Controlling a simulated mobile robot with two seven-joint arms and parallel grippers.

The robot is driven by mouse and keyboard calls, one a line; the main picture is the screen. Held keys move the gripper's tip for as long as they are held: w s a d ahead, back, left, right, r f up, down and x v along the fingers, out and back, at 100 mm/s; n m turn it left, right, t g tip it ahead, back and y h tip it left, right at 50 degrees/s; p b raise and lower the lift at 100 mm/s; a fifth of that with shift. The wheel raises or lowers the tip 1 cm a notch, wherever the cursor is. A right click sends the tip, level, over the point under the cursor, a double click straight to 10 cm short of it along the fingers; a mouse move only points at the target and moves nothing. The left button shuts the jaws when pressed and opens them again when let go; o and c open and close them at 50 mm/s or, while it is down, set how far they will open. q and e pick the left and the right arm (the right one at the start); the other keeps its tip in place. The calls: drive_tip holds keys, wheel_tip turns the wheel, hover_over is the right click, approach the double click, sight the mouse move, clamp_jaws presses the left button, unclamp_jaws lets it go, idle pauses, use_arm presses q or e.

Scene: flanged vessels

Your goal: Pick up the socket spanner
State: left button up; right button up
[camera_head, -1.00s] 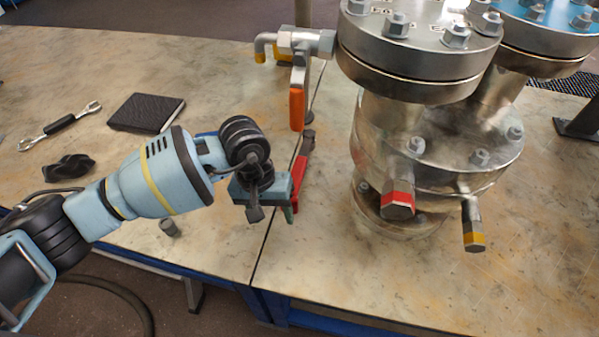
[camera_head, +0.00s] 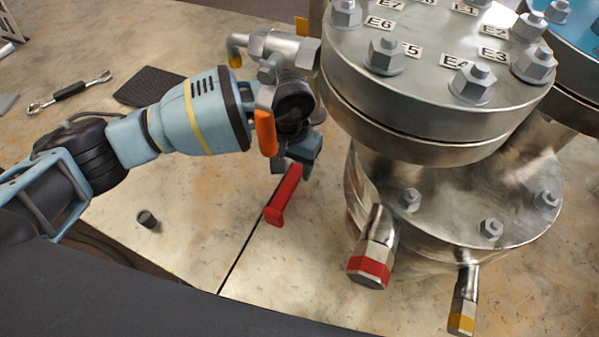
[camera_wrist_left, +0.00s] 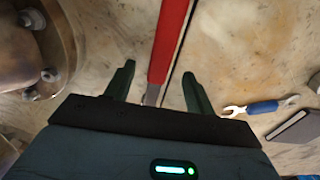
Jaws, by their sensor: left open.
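A red-handled tool (camera_head: 284,196), which I take as the socket spanner, lies on the stone-look table left of the metal vessel. Its far end is hidden behind my gripper in the head view. My left gripper (camera_head: 305,152) is open at the tool's far end. In the left wrist view, the red handle (camera_wrist_left: 168,42) runs between the two spread fingers of my left gripper (camera_wrist_left: 157,76), with a bare metal part near the palm. A gap shows on both sides, so the fingers are not closed on it. Its height above the tool is unclear. My right gripper is not in view.
The flanged vessel (camera_head: 430,100) stands close on the right, with an orange-handled valve (camera_head: 265,132) beside my wrist. A black-gripped spanner (camera_head: 70,92), a black pad (camera_head: 150,86) and a small dark cylinder (camera_head: 148,219) lie left.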

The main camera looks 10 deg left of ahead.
sight(292, 176)
use_arm(q)
drive_tip(key=shift+s+a+f, duration=0.1)
drive_tip(key=shift+f, duration=1)
drive_tip(key=shift+w+f, duration=0.2)
drive_tip(key=shift+f, duration=1.2)
drive_tip(key=shift+w+f, duration=0.2)
drive_tip(key=shift+f, duration=1.2)
drive_tip(key=shift+c, duration=0.3)
drive_tip(key=shift+r, duration=0.1)
clamp_jaws()
